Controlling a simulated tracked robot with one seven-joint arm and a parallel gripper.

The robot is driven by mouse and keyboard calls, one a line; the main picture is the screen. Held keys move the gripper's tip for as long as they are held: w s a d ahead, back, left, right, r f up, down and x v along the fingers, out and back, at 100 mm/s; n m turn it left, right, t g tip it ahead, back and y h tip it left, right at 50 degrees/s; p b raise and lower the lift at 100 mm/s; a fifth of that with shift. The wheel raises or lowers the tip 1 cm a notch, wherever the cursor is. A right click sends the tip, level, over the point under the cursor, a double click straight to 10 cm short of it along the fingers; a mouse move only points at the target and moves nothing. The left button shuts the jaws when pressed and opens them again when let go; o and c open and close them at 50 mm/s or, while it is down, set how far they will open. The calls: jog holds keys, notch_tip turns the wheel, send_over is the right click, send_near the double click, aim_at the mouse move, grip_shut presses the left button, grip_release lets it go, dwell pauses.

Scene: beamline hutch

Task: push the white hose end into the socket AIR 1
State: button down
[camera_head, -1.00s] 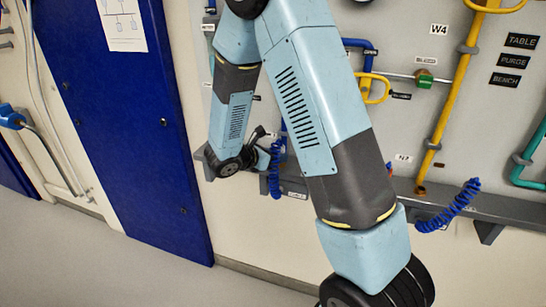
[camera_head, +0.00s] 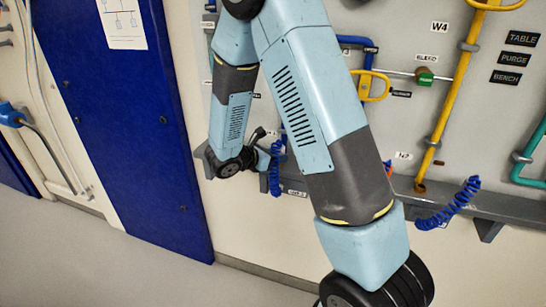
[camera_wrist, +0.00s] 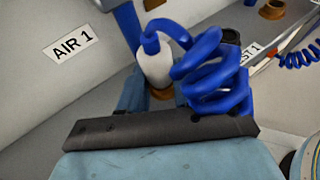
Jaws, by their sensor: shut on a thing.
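The white hose end (camera_wrist: 154,66) stands near the middle of the wrist view, with a blue coiled hose (camera_wrist: 216,78) bending over from its top. My gripper (camera_wrist: 155,97) is shut on the white hose end, its fingers partly hidden behind its dark palm edge. A brass-coloured ring (camera_wrist: 162,93) shows just below the white end; I cannot tell whether the end is inside it. The AIR 1 label (camera_wrist: 71,46) is on the grey panel to the left. In the head view my gripper (camera_head: 263,157) is small, beside the blue coil (camera_head: 275,170) at the grey ledge.
The grey ledge (camera_head: 487,204) runs along the wall panel, with another blue coiled hose (camera_head: 449,205) at right. A yellow pipe (camera_head: 456,95) and a yellow handle (camera_head: 376,92) stand out from the panel. A second label (camera_wrist: 250,52) is partly covered in the wrist view.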

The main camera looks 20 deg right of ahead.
jog(key=c, duration=0.7)
grip_release()
jog(key=shift+a, duration=0.15)
jog(key=v, duration=1.3)
jog(key=s+d+r+m+g+y, duration=0.5)
jog(key=s+d+r+m, duration=0.5)
jog(key=s+m, duration=0.1)
jog(key=s+r+m+t+y, duration=0.1)
jog(key=s+r+m+y, duration=0.1)
jog(key=s+r+m, duration=0.1)
jog(key=s+d+r+m+t+y, duration=0.1)
jog(key=s+r+m+t+y, duration=0.1)
jog(key=s+r+m+y, duration=0.1)
jog(key=s+r+m+t+y, duration=0.2)
jog(key=s+r+m, duration=0.1)
jog(key=s+m, duration=0.2)
jog(key=shift+s+d+r+m+y, duration=0.25)
jog(key=shift+s+d+m+y, duration=0.05)
jog(key=shift+d+m, duration=0.1)
